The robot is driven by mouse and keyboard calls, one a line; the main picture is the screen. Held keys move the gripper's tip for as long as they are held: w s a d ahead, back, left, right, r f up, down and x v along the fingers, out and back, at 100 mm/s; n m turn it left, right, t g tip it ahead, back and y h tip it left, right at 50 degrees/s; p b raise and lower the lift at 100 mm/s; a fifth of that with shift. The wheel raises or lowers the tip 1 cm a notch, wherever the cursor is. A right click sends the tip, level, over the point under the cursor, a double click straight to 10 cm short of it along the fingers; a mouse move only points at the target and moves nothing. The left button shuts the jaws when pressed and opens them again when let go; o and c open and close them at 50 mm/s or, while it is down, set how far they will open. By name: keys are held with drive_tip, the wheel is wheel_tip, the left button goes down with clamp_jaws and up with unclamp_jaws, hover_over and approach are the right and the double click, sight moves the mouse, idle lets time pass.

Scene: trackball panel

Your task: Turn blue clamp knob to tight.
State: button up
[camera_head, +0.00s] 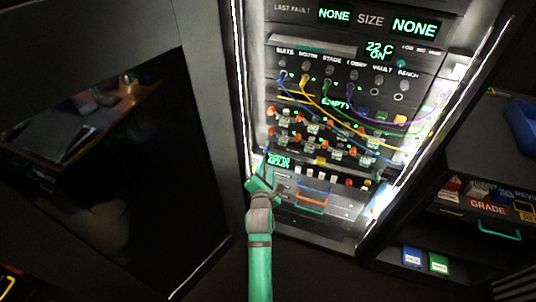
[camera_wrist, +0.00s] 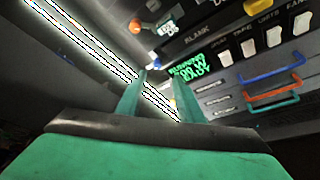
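My gripper (camera_head: 263,173) is at the lower left of the lit rack, in front of the rack's left edge. In the wrist view my gripper (camera_wrist: 160,82) has its two green fingers apart with a gap between them. Nothing is clearly held. A bright light strip and a small yellow-red bit show behind the gap.
A green-lettered display (camera_wrist: 188,70) is just right of the fingers. Blue (camera_wrist: 270,66) and orange (camera_wrist: 272,84) drawer handles lie further right. Above are switches and coloured patch cables (camera_head: 330,105). A dark door panel (camera_head: 110,170) stands left; shelves (camera_head: 470,205) stand right.

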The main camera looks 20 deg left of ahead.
sight(267, 151)
drive_tip(key=x, duration=1)
drive_tip(key=shift+w+a+f, duration=0.1)
drive_tip(key=shift+w+a, duration=0.05)
drive_tip(key=shift+a, duration=0.3)
clamp_jaws()
